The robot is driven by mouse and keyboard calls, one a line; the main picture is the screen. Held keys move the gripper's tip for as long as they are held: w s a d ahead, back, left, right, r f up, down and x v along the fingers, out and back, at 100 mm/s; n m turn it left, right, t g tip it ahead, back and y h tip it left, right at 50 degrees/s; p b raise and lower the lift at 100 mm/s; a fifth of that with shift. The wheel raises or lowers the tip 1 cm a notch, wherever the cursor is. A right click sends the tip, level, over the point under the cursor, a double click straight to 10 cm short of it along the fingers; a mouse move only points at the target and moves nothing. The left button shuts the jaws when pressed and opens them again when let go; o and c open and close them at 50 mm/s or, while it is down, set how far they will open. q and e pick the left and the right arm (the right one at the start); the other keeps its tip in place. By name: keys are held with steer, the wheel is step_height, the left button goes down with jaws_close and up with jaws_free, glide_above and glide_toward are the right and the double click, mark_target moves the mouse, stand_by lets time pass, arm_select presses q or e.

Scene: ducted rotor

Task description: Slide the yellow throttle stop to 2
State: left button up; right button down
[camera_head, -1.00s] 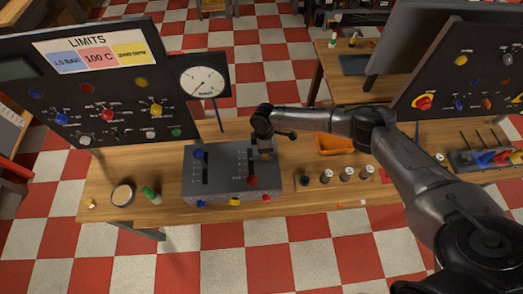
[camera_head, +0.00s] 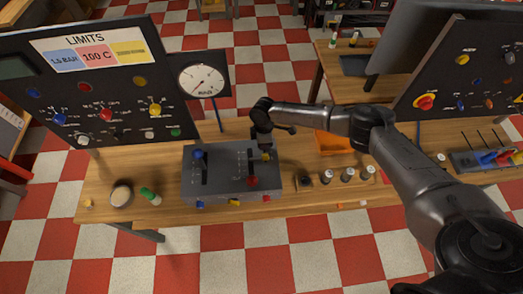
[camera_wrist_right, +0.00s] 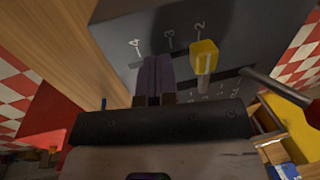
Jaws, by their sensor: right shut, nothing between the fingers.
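The yellow throttle stop (camera_head: 267,156) stands at the right of the grey control box (camera_head: 226,192). In the right wrist view the yellow stop (camera_wrist_right: 204,53) stands nearest the numeral 2, on a scale that also shows 3 and 4. My right gripper (camera_head: 264,147) is just behind the stop in the head view. In the wrist view its fingers (camera_wrist_right: 157,78) are together and empty, beside the stop on the side of 3 and 4, with a gap between. My left gripper is not in view.
A red lever knob (camera_head: 252,182) and a blue knob (camera_head: 198,154) are on the same box. A dial gauge (camera_head: 202,80) stands behind it. An orange bin (camera_head: 333,143) and several small cylinders lie to the right.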

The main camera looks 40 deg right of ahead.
step_height(320, 180, up, 3)
steer(key=shift+w+d+f+p, duration=0.1)
steer(key=shift+w+f+p, duration=0.1)
steer(key=shift+p, duration=0.7)
steer(key=shift+w+d+r+p, duration=0.1)
steer(key=shift+r+p, duration=0.5)
steer(key=shift+r, duration=0.15)
steer(key=shift+w+d+r+p, duration=0.1)
steer(key=shift+r+p, duration=0.45)
steer(key=shift+r, duration=0.2)
steer(key=shift+r, duration=0.3)
step_height(320, 180, up, 13)
steer(key=w+d, duration=0.1)
steer(key=w, duration=0.1)
steer(key=shift+d+b, duration=0.15)
steer(key=shift+b, duration=0.3)
